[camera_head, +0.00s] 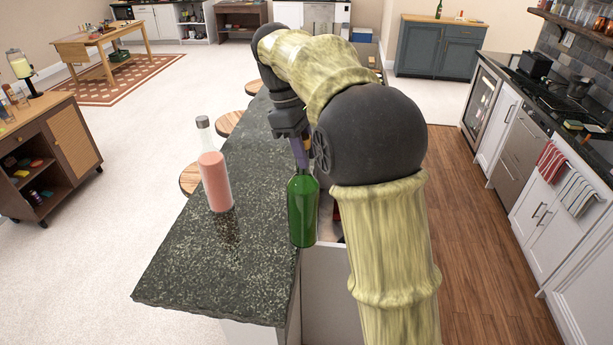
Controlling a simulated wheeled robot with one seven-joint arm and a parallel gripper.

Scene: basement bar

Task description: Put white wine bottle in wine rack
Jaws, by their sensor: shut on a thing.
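A green glass wine bottle (302,212) with a purple neck hangs upright at the right edge of the dark granite counter. My gripper (299,139) is shut on the bottle's neck from above. The bottle's base shows beside the counter edge, over the lower space on its right; I cannot tell whether it touches anything. My arm hides much of the area right of the bottle. I cannot make out a wine rack for certain.
A bottle of pink liquid (214,170) stands on the granite counter (200,265), left of my gripper. Wooden stools (229,123) line the counter's far side. A wooden-floored aisle (470,220) lies to the right, before white cabinets (545,200).

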